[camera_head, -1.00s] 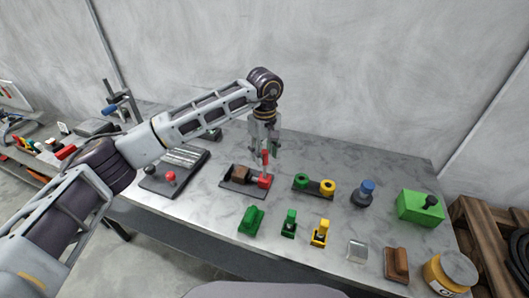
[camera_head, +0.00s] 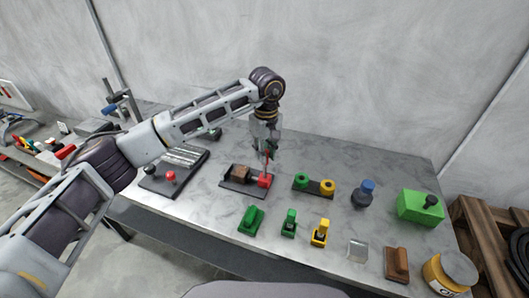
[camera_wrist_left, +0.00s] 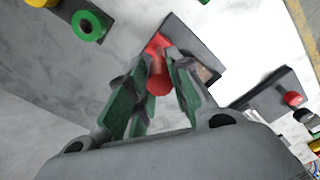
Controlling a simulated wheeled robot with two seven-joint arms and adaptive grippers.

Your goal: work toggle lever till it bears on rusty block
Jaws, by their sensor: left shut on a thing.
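The toggle clamp has a dark base plate (camera_head: 234,188), a red body (camera_head: 264,181) and an upright red lever (camera_head: 268,160). The brown rusty block (camera_head: 240,172) sits on the plate, left of the red body; its edge also shows in the left wrist view (camera_wrist_left: 206,74). My left gripper (camera_head: 268,148) points down above the red body and is shut on the lever. In the left wrist view its green-padded fingers stand on both sides of the lever (camera_wrist_left: 158,76). The contact between lever mechanism and block is too small to tell. My right gripper is out of view.
Right of the clamp is a plate with green and yellow rings (camera_head: 314,185). Left is a dark panel with a red knob (camera_head: 170,177). Several small green and yellow pieces stand in front. A green box (camera_head: 420,207) is far right.

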